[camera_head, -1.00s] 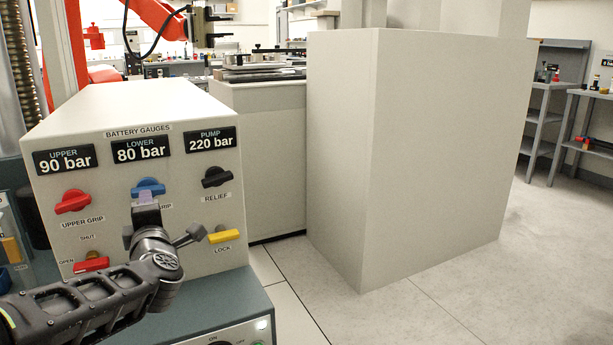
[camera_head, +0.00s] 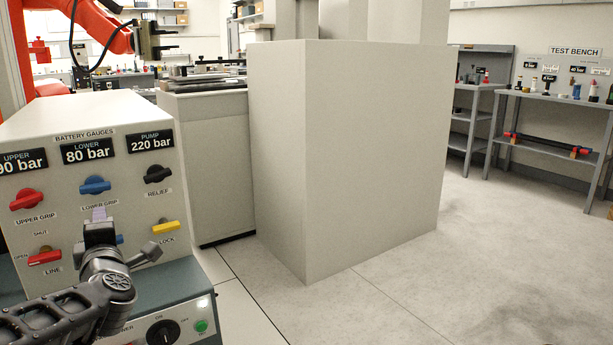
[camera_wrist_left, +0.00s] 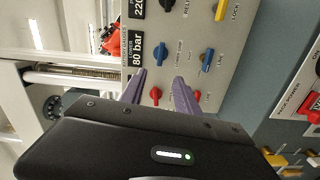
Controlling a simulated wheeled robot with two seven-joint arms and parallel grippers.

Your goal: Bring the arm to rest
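My left gripper (camera_head: 99,218) is in front of the gauge panel (camera_head: 130,190), just below the blue lower grip knob (camera_head: 95,185). In the left wrist view its two purple fingers are apart with nothing between them (camera_wrist_left: 159,82). The panel also carries a red upper grip knob (camera_head: 26,199), a black relief knob (camera_head: 157,174), a yellow lock lever (camera_head: 165,227) and a red line lever (camera_head: 44,257). Another blue knob (camera_wrist_left: 207,60) is partly hidden behind the gripper in the head view. The gauges read 90, 80 and 220 bar. My right gripper is not in view.
A large beige cabinet (camera_head: 340,150) stands right of the panel. Open floor (camera_head: 420,290) lies in front and to the right. A test bench (camera_head: 560,97) with small items is at the far right. A red arm (camera_head: 95,25) stands at the back left. Power controls (camera_head: 163,333) sit below the panel.

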